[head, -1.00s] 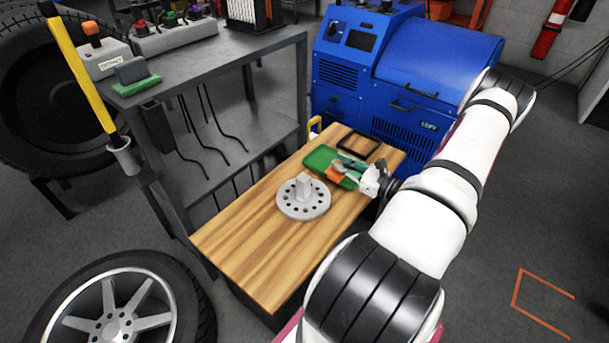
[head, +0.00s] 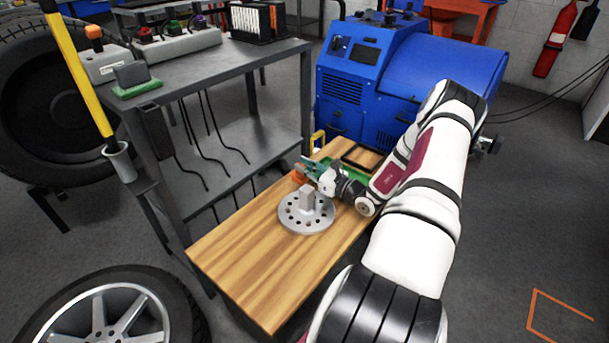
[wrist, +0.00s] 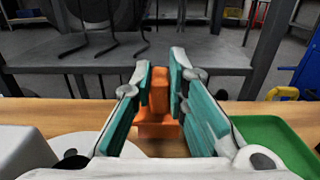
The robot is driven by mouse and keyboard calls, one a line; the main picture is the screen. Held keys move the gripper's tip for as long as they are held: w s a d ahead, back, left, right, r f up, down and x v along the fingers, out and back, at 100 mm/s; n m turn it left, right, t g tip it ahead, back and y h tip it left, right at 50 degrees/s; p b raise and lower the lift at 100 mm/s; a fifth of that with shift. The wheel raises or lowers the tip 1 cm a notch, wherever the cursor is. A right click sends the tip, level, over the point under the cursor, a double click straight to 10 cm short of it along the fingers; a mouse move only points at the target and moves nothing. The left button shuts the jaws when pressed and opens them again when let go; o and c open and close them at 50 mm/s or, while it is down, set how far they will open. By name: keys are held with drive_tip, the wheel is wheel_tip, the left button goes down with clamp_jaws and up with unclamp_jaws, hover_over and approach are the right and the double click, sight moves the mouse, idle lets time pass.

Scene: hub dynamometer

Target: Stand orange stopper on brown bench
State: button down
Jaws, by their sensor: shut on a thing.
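The orange stopper (wrist: 158,115) is between the two teal finger pads of my gripper (wrist: 160,85) in the wrist view, its narrow upper part gripped and its wider base below. It looks upright. In the head view the stopper (head: 300,172) shows at the tip of my gripper (head: 311,167), over the far left edge of the brown bench (head: 245,245). The bench top also shows behind the stopper in the wrist view. I cannot tell whether the base touches the wood. The finger pads hide part of the stopper.
A grey flanged disc with holes (head: 306,212) stands on the bench, close to my gripper. A green tray (head: 350,174) and a black frame (head: 363,156) lie at the far end. A grey shelf table (head: 230,130) stands behind. The bench's near left part is clear.

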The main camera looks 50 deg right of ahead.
wheel_tip(320, 180, down, 2)
drive_tip(key=shift+b, duration=0.35)
drive_tip(key=shift+r, duration=0.1)
drive_tip(key=c, duration=1.6)
unclamp_jaws()
drive_tip(key=s+p, duration=0.1)
drive_tip(key=s, duration=0.4)
drive_tip(key=s+p, duration=0.2)
drive_tip(key=s, duration=0.4)
drive_tip(key=shift+s+d, duration=0.2)
drive_tip(key=shift+s, duration=0.3)
